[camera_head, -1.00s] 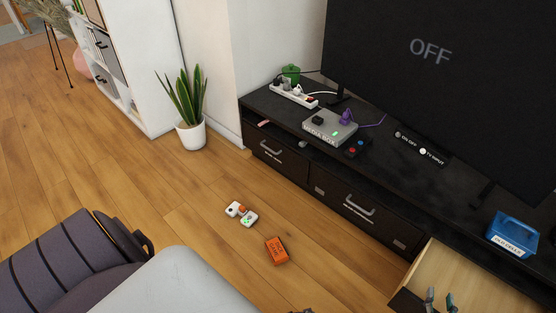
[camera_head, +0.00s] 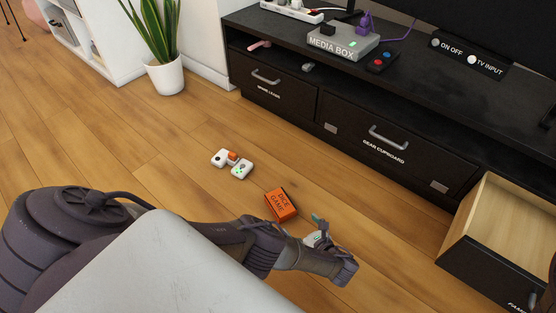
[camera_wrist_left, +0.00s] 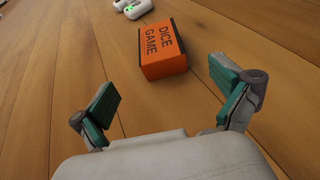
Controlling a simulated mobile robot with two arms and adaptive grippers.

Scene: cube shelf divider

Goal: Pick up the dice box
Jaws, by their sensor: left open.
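The dice box is a small orange box lettered "DICE GAME" (camera_head: 281,204). It lies on the wooden floor in front of the TV cabinet. In the left wrist view the dice box (camera_wrist_left: 163,50) is beyond the fingertips, a little right of centre, and nothing touches it. My left gripper (camera_wrist_left: 165,97) is open and empty, with its green-padded fingers spread apart. In the head view my left gripper (camera_head: 318,232) is just right of and nearer than the box, partly hidden by its own wrist. My right gripper is not in view.
The black TV cabinet (camera_head: 330,125) stands behind, with an open drawer (camera_head: 500,240) at right. A potted plant (camera_head: 165,75) stands at the back left. Floor around the box is mostly clear.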

